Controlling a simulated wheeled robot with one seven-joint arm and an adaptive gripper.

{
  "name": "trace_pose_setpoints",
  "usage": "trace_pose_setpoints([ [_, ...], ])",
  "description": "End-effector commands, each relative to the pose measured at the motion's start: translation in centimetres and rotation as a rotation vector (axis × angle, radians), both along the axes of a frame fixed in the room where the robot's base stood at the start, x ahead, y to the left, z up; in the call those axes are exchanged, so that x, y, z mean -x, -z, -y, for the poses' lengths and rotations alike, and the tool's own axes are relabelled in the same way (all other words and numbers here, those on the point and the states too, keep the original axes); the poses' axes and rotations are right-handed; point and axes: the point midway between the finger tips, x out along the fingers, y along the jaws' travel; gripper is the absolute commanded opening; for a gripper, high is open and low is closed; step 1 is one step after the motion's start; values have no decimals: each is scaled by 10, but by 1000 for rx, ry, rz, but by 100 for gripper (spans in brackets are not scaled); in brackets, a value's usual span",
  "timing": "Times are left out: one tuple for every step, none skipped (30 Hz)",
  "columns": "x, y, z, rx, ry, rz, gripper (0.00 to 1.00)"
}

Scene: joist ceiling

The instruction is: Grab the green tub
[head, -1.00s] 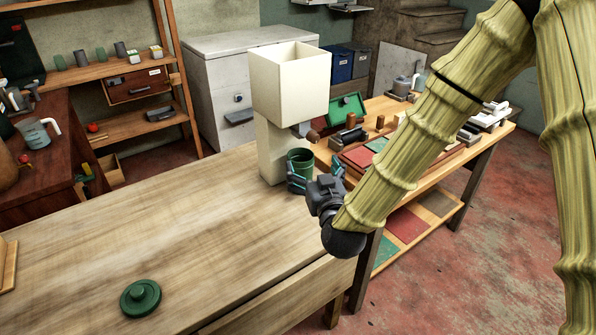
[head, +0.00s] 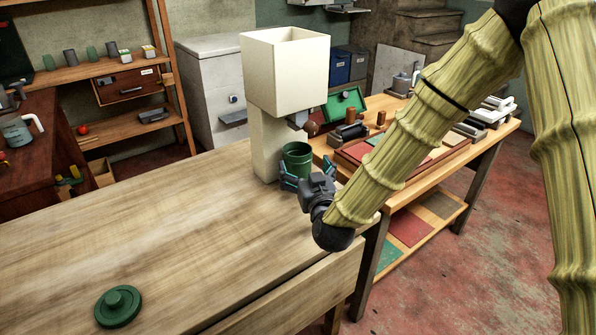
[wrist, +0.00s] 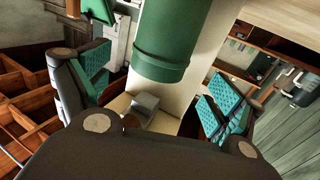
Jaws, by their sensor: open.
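The green tub (head: 297,160) stands upright and open-topped near the far right edge of the wooden table, in front of a cream pedestal. My gripper (head: 300,178) is at the tub, with its teal-padded fingers open. In the head view the fingers are low by the tub's sides. In the wrist view the tub (wrist: 170,45) lies between and beyond the two spread fingers (wrist: 155,95), with a gap on each side. Whether either finger touches it cannot be told. A round green lid with a knob (head: 118,306) lies on the table at the front left.
The cream pedestal with a square open hopper (head: 285,75) rises right behind the tub. A bench (head: 400,210) with trays and tools stands at the right. The wooden table (head: 170,225) is clear between lid and tub.

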Motion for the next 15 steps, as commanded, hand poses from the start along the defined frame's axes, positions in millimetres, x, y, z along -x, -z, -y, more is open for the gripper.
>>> trace_pose_setpoints([
  [-6,0,-1,-1,1,1,93],
  [-10,0,-2,-1,1,0,93],
  [-13,0,-3,-1,1,0,93],
  [-15,0,-3,-1,1,0,93],
  [-17,0,-3,-1,1,0,93],
  [-19,0,-4,-1,1,0,93],
  [-20,0,-4,-1,2,0,93],
  [-21,0,-4,-1,2,0,93],
  [-23,0,-5,-1,2,0,93],
  [-26,0,-5,-1,2,-1,93],
  [-28,0,-6,-1,2,-1,93],
  [-33,0,-7,-1,2,-1,93],
  [-37,-1,-8,-1,3,1,93],
  [-41,-1,-9,-1,3,1,93],
  [-46,-1,-10,-1,3,0,93],
])
